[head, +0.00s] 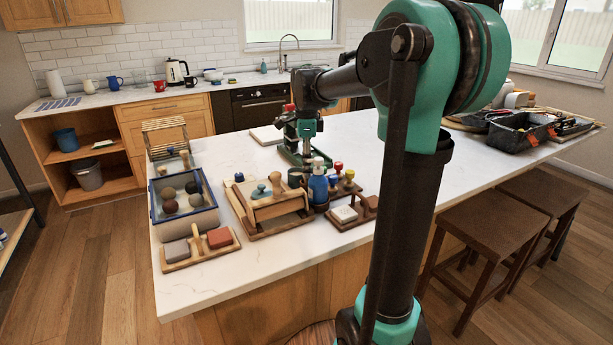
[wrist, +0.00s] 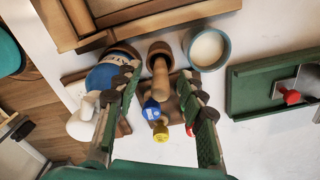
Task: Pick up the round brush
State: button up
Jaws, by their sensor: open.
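A wooden item with a turned handle and a wide round end (wrist: 159,66), which looks like the round brush, shows between the fingers in the wrist view. I cannot tell its bristles, nor pick it out in the head view. My gripper (wrist: 158,82) is open, with one finger on each side of the handle and nothing clearly held. In the head view my gripper (head: 303,150) points down over the worktop, behind the blue bottle (head: 318,187). Blue (wrist: 151,108) and yellow (wrist: 161,134) knobs show between the fingers.
The blue bottle (wrist: 103,77) is close to the left finger. A grey-green cup (wrist: 224,52) stands to the upper right, and a green tray (wrist: 255,103) lies right. A wooden frame (head: 248,217) and a box of balls (head: 157,212) are further left on the worktop.

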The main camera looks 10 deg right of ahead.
jog(key=shift+f, duration=1.35)
jog(key=shift+c, duration=0.3)
grip_shut()
jog(key=shift+r, duration=0.15)
notch_tip(320, 180, up, 27)
